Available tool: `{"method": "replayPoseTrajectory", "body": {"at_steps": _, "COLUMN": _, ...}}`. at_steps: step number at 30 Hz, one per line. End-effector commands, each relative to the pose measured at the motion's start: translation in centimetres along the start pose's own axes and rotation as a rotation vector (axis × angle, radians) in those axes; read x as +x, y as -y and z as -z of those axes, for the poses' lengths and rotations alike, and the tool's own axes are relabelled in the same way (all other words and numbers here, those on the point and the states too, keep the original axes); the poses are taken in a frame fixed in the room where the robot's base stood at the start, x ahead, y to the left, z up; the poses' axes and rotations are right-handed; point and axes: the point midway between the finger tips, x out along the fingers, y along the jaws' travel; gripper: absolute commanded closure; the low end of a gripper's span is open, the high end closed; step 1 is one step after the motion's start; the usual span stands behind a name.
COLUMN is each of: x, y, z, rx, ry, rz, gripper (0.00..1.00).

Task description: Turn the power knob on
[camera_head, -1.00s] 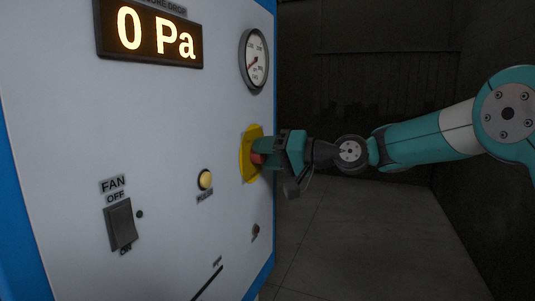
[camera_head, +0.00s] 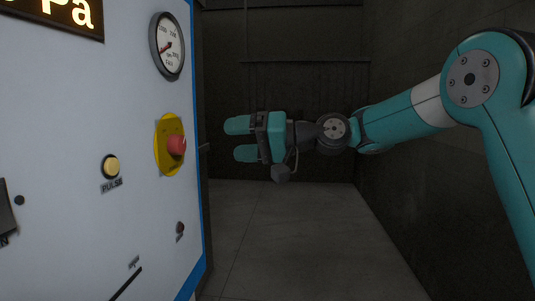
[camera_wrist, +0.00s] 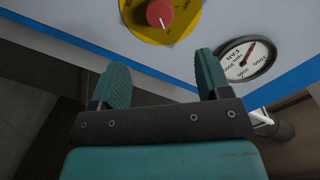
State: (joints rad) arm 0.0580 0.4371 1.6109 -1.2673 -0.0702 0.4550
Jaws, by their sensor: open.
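The power knob (camera_head: 177,145) is a red knob on a round yellow plate (camera_head: 163,160) on the white panel. It also shows at the top of the wrist view (camera_wrist: 160,13), with a pale pointer line on its face. My gripper (camera_head: 240,139) is open and empty to the right of the knob and apart from it, its two teal fingers pointing left toward the panel. In the wrist view the open fingers (camera_wrist: 163,78) lie below the knob, with nothing between them.
A round gauge (camera_head: 167,46) sits above the knob. A yellow pulse button (camera_head: 111,166), a small dark knob (camera_head: 180,230) and a lit display (camera_head: 62,14) are on the same panel (camera_head: 85,110). Right of the panel's blue edge, the grey floor (camera_head: 290,240) is open.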

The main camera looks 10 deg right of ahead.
Motion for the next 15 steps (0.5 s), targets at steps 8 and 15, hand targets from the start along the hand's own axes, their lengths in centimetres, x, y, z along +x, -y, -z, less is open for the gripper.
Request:
{"method": "replayPoseTrajectory", "body": {"at_steps": 8, "x": -4.9, "y": -0.2, "z": 0.0, "rx": 0.001, "ry": -0.002, "rz": -0.002, "gripper": 0.30}}
{"method": "replayPoseTrajectory", "body": {"at_steps": 15, "x": -5.8, "y": 0.0, "z": 0.0, "rx": 0.002, "ry": 0.000, "rz": -0.001, "gripper": 0.30}}
